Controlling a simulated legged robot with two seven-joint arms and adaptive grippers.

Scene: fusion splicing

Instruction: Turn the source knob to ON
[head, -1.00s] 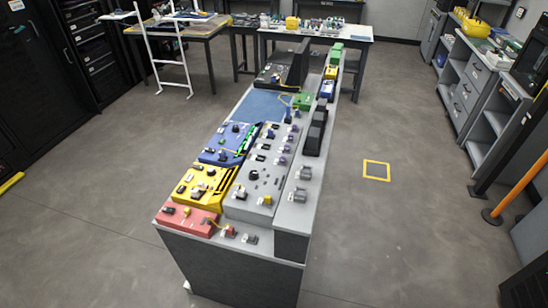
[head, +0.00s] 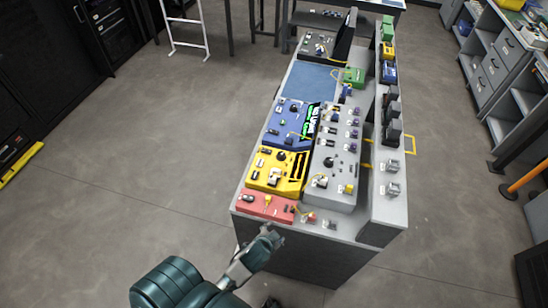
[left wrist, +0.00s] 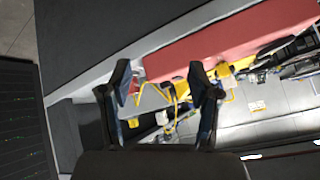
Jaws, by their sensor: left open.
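Dark round knobs show in the head view on the yellow box (head: 262,181), the grey panel (head: 345,140) and the blue box (head: 283,127). Labels are too small to read, so I cannot tell which is the source knob. My left gripper (head: 270,236) is at the near edge of the bench, just in front of the red box (head: 258,207). In the left wrist view the left gripper (left wrist: 162,78) is open with nothing clearly between its fingers. The red box (left wrist: 240,38) and yellow cable (left wrist: 165,95) lie beyond the fingertips. My right gripper is not in view.
The bench (head: 300,245) carries a raised right ledge (head: 387,205) with grey fittings and dark upright blocks. A blue mat (head: 318,82) lies flat farther back. Small connectors stand at the near edge by the red box.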

